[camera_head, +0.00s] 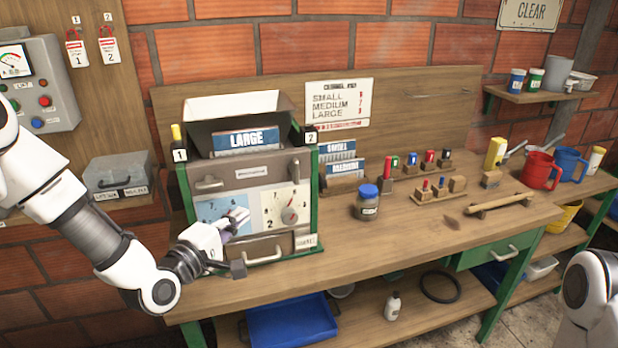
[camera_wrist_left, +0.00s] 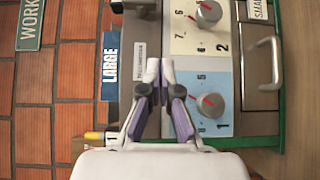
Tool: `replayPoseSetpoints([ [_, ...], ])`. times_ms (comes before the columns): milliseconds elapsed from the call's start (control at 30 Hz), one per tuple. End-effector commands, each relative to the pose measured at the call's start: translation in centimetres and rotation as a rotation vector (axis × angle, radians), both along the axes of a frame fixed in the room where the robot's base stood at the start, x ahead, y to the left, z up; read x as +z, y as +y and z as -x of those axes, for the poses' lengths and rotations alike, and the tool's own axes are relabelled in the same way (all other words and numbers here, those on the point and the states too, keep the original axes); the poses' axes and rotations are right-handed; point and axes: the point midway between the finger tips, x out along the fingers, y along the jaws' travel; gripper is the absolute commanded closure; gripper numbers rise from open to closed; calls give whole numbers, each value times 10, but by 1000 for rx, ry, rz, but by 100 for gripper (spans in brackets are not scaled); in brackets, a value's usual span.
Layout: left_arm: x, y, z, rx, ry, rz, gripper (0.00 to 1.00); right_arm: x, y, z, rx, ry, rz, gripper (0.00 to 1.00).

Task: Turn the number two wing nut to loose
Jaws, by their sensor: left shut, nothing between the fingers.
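The green-framed machine (camera_head: 184,190) stands on the workbench with a "1" label on its left post and a "2" label (camera_head: 311,137) on its right post. A small dark fitting (camera_head: 296,134) sits beside the "2" label; I cannot make out its wings or its setting. My left gripper (camera_head: 240,215) is shut and empty in front of the machine's dials, lower and left of the "2" post. The left wrist view shows its fingers (camera_wrist_left: 160,72) together before the machine's front. My right gripper is out of view; only part of that arm shows.
The blue dial panel (camera_head: 207,209) and cream dial panel (camera_head: 272,214) are close to the left fingers. A drawer handle (camera_head: 263,257) juts out below. A blue-lidded jar (camera_head: 367,203) and several small tools stand on the bench to the right.

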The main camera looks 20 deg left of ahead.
Motion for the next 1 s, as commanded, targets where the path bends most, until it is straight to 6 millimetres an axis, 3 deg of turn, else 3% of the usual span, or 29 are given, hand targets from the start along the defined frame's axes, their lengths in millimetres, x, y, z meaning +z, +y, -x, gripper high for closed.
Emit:
replayPoseSetpoints([
  [67, 18, 2, -2, 4, -27, 4, 100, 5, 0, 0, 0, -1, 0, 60],
  [267, 21, -2, -19, 3, -31, -5, 100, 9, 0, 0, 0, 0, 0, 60],
  [700, 23, -27, -106, -1, -28, -5, 100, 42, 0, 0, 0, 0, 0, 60],
  [1000, 19, -51, -122, 3, -29, 2, 100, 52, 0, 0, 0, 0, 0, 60],
])
